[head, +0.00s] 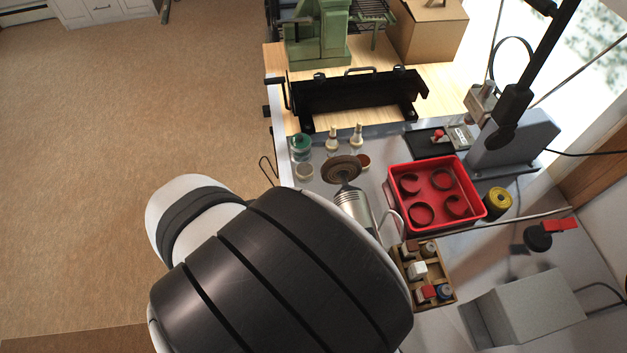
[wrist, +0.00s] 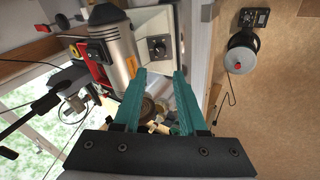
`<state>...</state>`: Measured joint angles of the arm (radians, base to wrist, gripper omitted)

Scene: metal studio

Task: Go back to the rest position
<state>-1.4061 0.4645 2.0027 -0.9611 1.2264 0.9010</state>
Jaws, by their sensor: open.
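My gripper (wrist: 160,76) shows in the wrist view as two teal fingers on a dark bar. The fingers are apart, with nothing held between them. Past and between the fingertips, the view shows part of the workbench with small items, blurred and partly hidden. In the head view, my large black-and-white arm link fills the lower middle and the gripper itself cannot be seen.
A red tray (head: 391,199) holding several ring-shaped pieces stands on the bench. Near it are a wooden box (head: 447,302) of small items, a yellow roll (head: 497,203), a metal motor with a brown wheel (head: 341,169) and a black metal rack (head: 350,95). Open floor (head: 120,110) lies left.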

